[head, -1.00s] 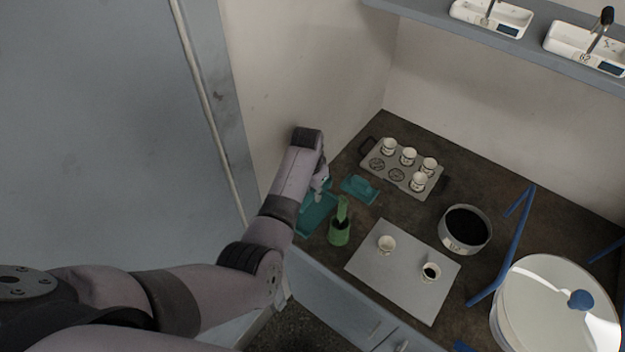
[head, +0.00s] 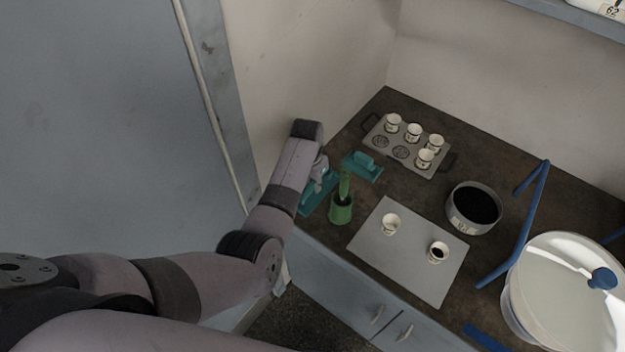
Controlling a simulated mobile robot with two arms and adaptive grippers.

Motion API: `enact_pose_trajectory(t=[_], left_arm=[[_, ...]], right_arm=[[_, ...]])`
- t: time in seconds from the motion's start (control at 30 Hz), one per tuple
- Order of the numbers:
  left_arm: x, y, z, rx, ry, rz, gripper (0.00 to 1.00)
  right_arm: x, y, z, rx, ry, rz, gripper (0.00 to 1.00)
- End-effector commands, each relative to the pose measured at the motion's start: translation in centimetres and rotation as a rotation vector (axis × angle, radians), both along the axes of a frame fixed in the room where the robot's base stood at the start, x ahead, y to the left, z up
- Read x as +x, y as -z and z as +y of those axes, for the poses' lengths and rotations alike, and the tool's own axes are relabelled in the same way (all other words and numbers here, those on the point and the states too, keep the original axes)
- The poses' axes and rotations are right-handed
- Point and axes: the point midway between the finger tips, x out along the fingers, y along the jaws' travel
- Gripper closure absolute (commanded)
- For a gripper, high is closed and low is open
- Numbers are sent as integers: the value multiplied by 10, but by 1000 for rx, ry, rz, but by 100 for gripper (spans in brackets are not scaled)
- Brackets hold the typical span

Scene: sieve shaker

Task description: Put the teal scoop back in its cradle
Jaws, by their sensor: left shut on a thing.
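My left gripper (head: 323,181) is at the left end of the worktop, partly hidden by its own wrist. It is shut on the teal scoop (head: 318,196), which shows as a teal shape just below and beside the fingers. The grip itself is small and hard to make out, and I cannot tell whether the scoop touches the worktop. A second teal piece (head: 362,166), flat with a raised block, lies just to the right and looks like the cradle. My right gripper is out of view.
A green cup (head: 341,211) with a green handle in it stands close to the gripper. A grey mat (head: 403,262) holds two small cups. Behind are a tray (head: 440,142) of cups and a dark-filled pan (head: 473,207). A wall borders the left.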

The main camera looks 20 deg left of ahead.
Motion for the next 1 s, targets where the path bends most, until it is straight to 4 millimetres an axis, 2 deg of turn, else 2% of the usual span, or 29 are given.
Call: enact_pose_trajectory(t=[0.2,1.0], left_arm=[[0,6,0,1,0,0,100],[1,15,1,1,0,-1,100]], right_arm=[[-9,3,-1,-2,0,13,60],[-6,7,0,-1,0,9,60]])
